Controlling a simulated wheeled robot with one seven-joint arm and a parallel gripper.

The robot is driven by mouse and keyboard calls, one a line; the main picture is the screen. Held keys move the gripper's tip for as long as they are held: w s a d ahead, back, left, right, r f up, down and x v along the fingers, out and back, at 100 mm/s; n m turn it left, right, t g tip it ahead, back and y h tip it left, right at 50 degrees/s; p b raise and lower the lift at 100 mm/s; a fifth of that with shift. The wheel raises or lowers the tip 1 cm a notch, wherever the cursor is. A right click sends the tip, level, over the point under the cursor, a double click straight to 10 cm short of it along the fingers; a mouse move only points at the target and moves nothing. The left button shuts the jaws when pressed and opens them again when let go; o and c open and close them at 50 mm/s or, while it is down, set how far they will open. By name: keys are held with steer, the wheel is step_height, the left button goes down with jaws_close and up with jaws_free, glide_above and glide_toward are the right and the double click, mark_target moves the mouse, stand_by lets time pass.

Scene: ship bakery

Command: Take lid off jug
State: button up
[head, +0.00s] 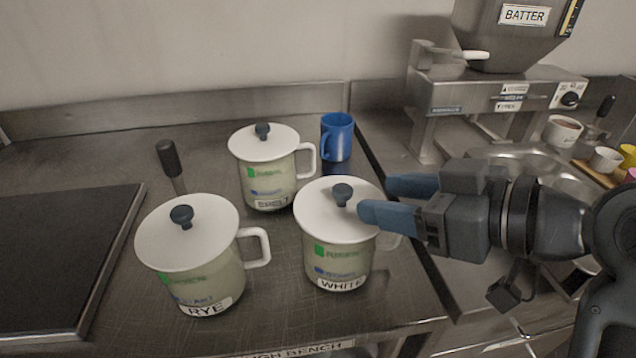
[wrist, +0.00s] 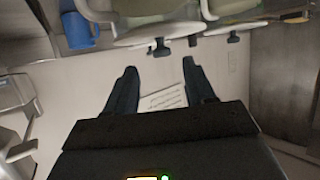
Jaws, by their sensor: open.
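Three pale jugs with white lids and dark knobs stand on the steel bench. The WHITE jug (head: 337,262) is front right, its lid (head: 318,217) on and its dark knob (head: 342,193) on top. The RYE jug (head: 205,285) is front left, also lidded. A third lidded jug (head: 265,182) stands behind, its label hard to read. My gripper (head: 376,200) is open and empty, just right of the WHITE jug's knob, fingers pointing left over the lid's right edge. In the wrist view the fingers (wrist: 160,85) are apart, with a knob (wrist: 160,46) beyond them.
A blue mug (head: 337,138) stands behind the jugs, also in the wrist view (wrist: 77,30). A dark slab (head: 60,255) lies left. A dark upright handle (head: 169,160) rises behind the RYE jug. The batter machine (head: 497,100) and a sink are right.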

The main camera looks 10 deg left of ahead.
mark_target(344, 189)
steer(key=x, duration=0.5)
steer(key=p+x, duration=0.1)
steer(key=x, duration=0.1)
steer(key=shift+w+a+r, duration=0.15)
steer(key=shift+a+r, duration=0.05)
steer(key=shift+a, duration=0.2)
jaws_close()
